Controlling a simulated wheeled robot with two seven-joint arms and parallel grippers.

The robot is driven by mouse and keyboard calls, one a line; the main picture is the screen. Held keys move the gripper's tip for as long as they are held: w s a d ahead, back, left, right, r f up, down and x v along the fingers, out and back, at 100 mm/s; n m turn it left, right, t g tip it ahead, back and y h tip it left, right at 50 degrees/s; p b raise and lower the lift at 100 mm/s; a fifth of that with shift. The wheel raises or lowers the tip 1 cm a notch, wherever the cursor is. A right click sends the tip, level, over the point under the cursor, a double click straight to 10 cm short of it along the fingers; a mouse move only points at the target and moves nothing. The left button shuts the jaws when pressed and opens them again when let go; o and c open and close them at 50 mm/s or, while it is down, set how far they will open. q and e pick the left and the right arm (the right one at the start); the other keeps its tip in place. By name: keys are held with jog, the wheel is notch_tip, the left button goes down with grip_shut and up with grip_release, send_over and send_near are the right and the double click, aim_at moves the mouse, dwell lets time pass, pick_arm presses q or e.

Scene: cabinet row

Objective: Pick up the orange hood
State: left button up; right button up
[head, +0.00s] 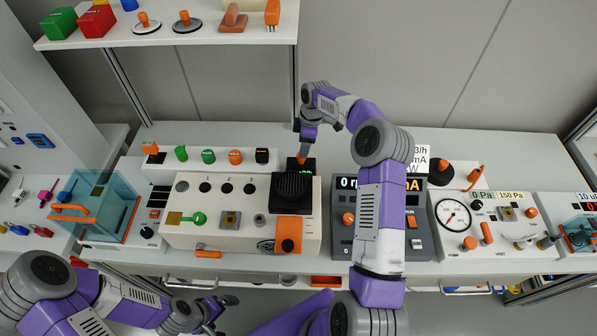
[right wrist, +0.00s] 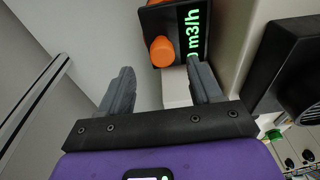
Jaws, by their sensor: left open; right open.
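An orange rounded piece (right wrist: 162,52) stands out from a black box with a green m3/h display (right wrist: 194,38); it is the orange thing nearest my right gripper, and I take it as the hood, though its shape is only partly seen. In the head view the orange piece (head: 301,157) is just below my right gripper (head: 304,146). In the right wrist view my right gripper (right wrist: 160,68) is open and empty; the piece lies between and slightly beyond its fingertips, with no contact seen. My left gripper (head: 216,311) is open and empty, low at the front.
A black louvred vent (head: 291,185) stands right beside the display box, on a beige panel (head: 335,215). A grey meter (head: 421,235) is to the right, partly behind my right arm. A shelf (head: 200,40) overhangs the back left. A teal clear box (head: 103,195) stands left.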

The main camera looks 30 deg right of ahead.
jog(key=shift+s+a+f, duration=0.15)
jog(key=shift+s+f, duration=0.05)
jog(key=shift+f, duration=0.45)
jog(key=f, duration=0.4)
jog(key=shift+w+a+f, duration=0.3)
jog(key=shift+f, duration=0.05)
jog(key=shift+c, duration=0.4)
grip_shut()
